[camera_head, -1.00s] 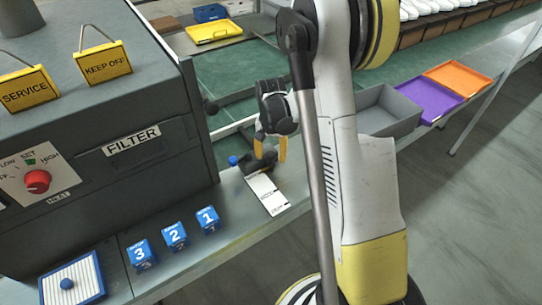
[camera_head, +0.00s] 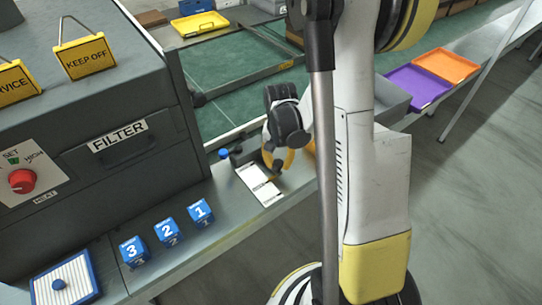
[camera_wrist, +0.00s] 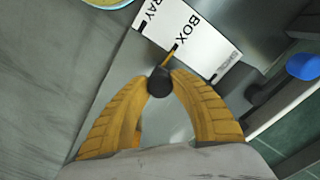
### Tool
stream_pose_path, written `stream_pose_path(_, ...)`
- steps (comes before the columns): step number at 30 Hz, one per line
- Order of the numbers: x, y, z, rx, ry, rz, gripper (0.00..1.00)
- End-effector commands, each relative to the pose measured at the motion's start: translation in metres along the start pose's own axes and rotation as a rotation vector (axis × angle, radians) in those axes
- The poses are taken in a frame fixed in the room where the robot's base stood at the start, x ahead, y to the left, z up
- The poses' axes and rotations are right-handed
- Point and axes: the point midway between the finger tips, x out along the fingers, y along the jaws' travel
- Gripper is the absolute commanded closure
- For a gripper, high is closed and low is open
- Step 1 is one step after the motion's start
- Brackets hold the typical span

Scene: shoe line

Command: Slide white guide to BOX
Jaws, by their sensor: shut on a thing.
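My gripper (camera_wrist: 159,88) has its yellow fingertips closed around a small black knob (camera_wrist: 159,82). A thin yellow pointer (camera_wrist: 168,61) runs from the knob to the edge of a white plate (camera_wrist: 215,45) marked BOX and TRAY. The pointer's tip is beside the start of the word BOX. In the head view, my gripper (camera_head: 278,160) is low at the bench, just behind the white plate (camera_head: 259,184). I cannot tell which part is the white guide apart from this plate. The fingers hide the knob in the head view.
A blue knob (camera_head: 224,153) on a grey bar is close to my gripper. The dark FILTER machine (camera_head: 120,170) stands left. Blue blocks numbered 1 (camera_head: 200,212), 2 (camera_head: 168,230) and 3 (camera_head: 133,251) line the bench. A grey bin is partly behind my arm.

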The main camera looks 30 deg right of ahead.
Motion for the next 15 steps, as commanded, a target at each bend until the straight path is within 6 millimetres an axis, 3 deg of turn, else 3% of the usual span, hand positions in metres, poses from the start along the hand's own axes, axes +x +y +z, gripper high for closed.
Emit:
stream_pose_path(7, -0.0001, 0.0002, 0.0000, 0.000, 0.000, 0.000, 1.00)
stream_pose_path(8, -0.0001, 0.0002, 0.0000, 0.000, 0.000, 0.000, 0.71)
stream_pose_path(10, -0.0001, 0.0001, -0.0001, 0.000, 0.000, 0.000, 0.49)
stream_pose_path(15, -0.0001, -0.0001, -0.0002, 0.000, 0.000, 0.000, 0.48)
